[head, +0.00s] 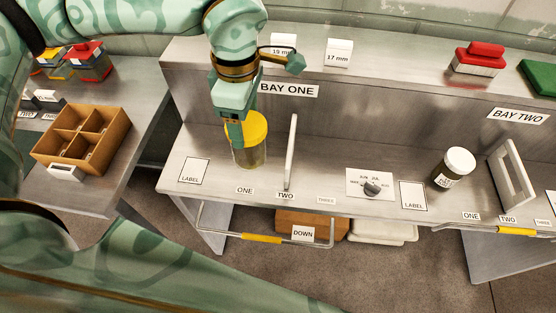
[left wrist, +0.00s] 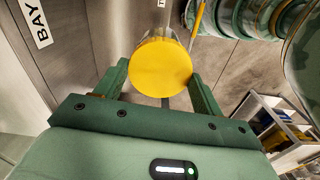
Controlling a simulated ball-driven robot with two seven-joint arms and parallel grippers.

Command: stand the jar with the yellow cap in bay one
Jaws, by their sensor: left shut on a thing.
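The jar with the yellow cap (head: 252,153) is upright at bay one, under the BAY ONE sign (head: 288,90). It is on or just above the shelf; I cannot tell if its base touches. My left gripper (head: 236,134) is shut on it near the cap, coming from above and partly hiding it. In the left wrist view the yellow cap (left wrist: 160,67) sits between the two fingers of the left gripper (left wrist: 163,82). The right gripper is not in view.
A grey upright divider (head: 291,153) stands right of the jar. A LABEL card (head: 193,171) lies left of it. A dial (head: 372,188) and a white-capped jar (head: 454,168) are further right. A bar with a yellow grip (head: 262,238) runs along the front. A wooden divided box (head: 82,139) is at left.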

